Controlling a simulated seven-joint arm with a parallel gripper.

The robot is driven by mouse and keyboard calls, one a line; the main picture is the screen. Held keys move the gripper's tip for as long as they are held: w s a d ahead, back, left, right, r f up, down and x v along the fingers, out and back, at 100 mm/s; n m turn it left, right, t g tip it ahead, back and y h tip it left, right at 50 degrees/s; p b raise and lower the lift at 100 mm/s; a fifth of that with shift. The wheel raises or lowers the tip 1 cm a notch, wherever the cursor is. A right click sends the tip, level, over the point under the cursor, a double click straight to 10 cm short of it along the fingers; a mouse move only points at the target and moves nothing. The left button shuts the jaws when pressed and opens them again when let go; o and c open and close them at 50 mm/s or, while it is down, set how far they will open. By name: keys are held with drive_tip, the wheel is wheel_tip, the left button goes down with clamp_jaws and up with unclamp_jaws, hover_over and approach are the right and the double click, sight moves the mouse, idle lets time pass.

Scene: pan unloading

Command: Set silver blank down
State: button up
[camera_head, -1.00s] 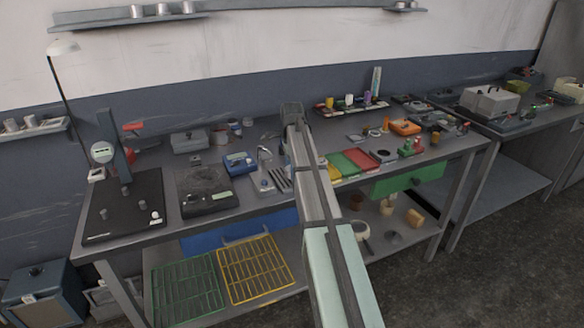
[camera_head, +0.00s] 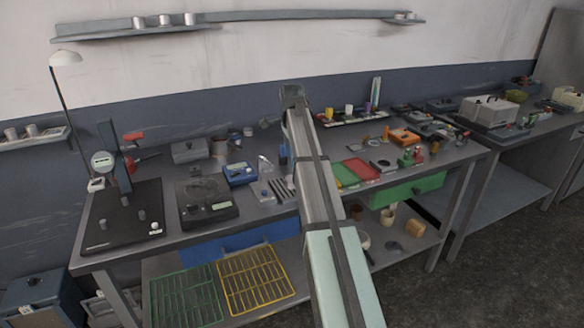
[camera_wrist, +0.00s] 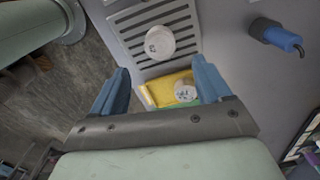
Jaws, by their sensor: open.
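My gripper (camera_wrist: 160,66) is open, with its two blue fingers spread apart and nothing visible between their tips. In the wrist view, a round silver-white blank (camera_wrist: 186,92) with dark marks on top sits on the yellow tray (camera_wrist: 160,91), beyond the fingers and nearer the right one. Another pale round piece (camera_wrist: 159,42) lies on a slotted grey rack (camera_wrist: 180,18) farther off. I cannot tell from looks alone which is the task's blank. In the head view, my arm hides the yellow tray; a blue finger (camera_head: 284,152) shows beside the arm.
Red (camera_head: 361,168) and green (camera_head: 342,175) trays lie right of my arm on the bench. A blue device (camera_head: 240,174) and a black scale (camera_head: 207,202) stand to the left. In the wrist view, a blue-handled object (camera_wrist: 282,37) lies at right.

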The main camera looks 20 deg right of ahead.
drive_tip(key=shift+r, duration=1.6)
